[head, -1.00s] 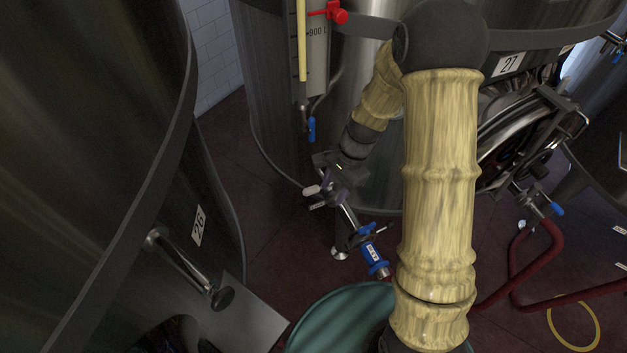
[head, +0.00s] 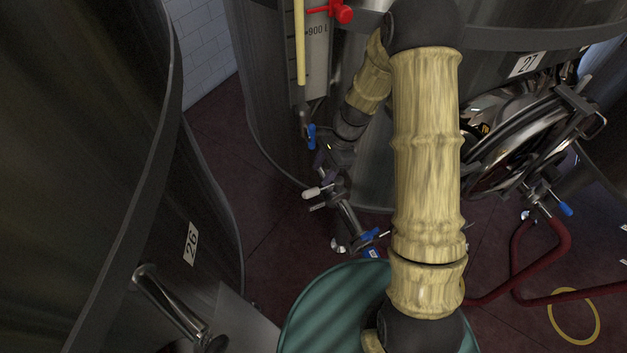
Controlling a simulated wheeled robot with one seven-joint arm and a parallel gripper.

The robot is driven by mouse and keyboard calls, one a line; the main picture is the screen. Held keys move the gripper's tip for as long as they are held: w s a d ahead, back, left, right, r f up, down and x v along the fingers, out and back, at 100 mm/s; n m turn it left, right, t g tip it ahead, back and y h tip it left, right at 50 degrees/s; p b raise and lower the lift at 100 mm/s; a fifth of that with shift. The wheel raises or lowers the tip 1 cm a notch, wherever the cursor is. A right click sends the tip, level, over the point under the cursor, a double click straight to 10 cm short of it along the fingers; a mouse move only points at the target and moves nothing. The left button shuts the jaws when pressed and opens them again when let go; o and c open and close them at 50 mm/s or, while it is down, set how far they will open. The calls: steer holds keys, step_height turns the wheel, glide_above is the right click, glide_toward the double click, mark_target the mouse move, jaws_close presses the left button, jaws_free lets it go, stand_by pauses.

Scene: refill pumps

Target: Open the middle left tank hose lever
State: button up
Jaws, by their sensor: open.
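A steel tank marked 27 (head: 525,65) stands in the middle of the head view. Low at its front, a steel outlet pipe (head: 350,217) slopes down to a blue hose fitting (head: 371,251), mostly hidden behind my arm. A blue lever (head: 370,236) sits on the pipe near this fitting. A small pale-ended handle (head: 312,193) sticks out left from the upper pipe. My gripper (head: 325,165) is open and appears empty, just above the pale-ended handle. Its fingers are small and dark, and I cannot tell whether they touch anything.
A tank marked 26 (head: 190,244) fills the left side. A level gauge (head: 313,60) with a blue tap (head: 311,135) stands behind my gripper. On the right are another blue-handled valve (head: 563,208), a red hose (head: 515,260) and a yellow ring (head: 574,315). Open floor lies between the tanks.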

mark_target(312, 190)
steer(key=shift+s+a, duration=0.1)
steer(key=shift+s, duration=0.15)
steer(key=p+x, duration=0.1)
steer(key=x, duration=0.6)
steer(key=shift+f, duration=0.2)
steer(key=shift+w, duration=0.1)
jaws_close()
